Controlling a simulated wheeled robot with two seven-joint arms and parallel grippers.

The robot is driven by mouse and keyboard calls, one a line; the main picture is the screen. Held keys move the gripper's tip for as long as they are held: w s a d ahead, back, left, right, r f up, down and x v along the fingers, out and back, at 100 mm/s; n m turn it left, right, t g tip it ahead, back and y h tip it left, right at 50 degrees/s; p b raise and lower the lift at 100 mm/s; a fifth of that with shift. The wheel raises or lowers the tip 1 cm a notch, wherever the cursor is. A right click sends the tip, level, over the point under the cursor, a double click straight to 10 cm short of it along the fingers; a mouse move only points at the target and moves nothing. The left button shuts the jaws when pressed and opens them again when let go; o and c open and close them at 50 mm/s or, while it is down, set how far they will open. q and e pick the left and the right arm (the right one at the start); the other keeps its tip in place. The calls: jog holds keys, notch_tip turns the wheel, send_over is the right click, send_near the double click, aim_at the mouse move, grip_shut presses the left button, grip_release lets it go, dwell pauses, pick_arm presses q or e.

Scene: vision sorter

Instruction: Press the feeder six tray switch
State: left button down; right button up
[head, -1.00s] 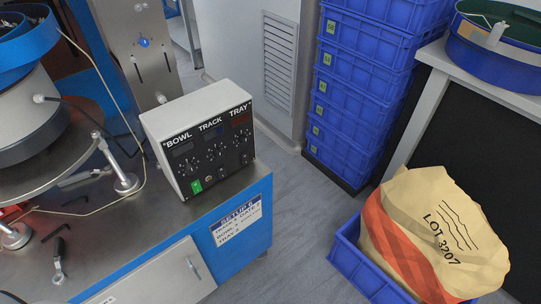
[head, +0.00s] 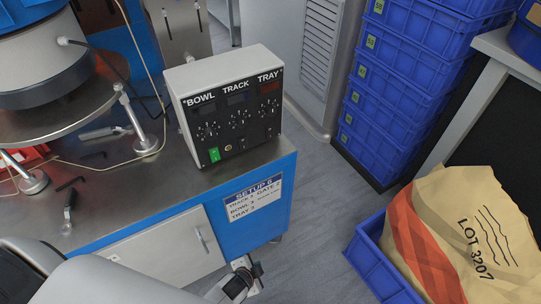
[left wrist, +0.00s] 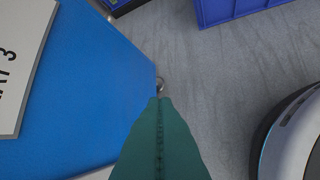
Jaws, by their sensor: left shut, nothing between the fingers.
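The feeder control box (head: 225,108) stands upright on the bench's right end in the head view. My left gripper (head: 242,279) is low in front of the blue bench end, apart from the box. In the left wrist view its teal fingers (left wrist: 160,98) are together and empty. My right gripper is not in view.
A setup card (head: 253,198) is on the blue bench side (head: 275,210). Stacked blue crates (head: 400,90) stand at right. A LOT 3207 sack (head: 460,235) sits in a blue crate (head: 372,262). A bowl feeder (head: 50,70) fills the bench's left. Grey floor lies between.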

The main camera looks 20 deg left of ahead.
pick_arm(q)
jog(key=w+d+r+m+t+b, duration=0.1)
jog(key=w+r+m+t+b, duration=0.3)
jog(key=w+r, duration=0.7)
notch_tip(320, 180, up, 20)
jog(key=w+a+m+t+y+b, duration=0.1)
jog(key=w+m+t+y+b, duration=0.1)
jog(key=t, duration=0.3)
jog(key=shift+a+f+b, duration=0.2)
jog(key=shift+a+b, duration=0.15)
jog(key=shift+b, duration=0.15)
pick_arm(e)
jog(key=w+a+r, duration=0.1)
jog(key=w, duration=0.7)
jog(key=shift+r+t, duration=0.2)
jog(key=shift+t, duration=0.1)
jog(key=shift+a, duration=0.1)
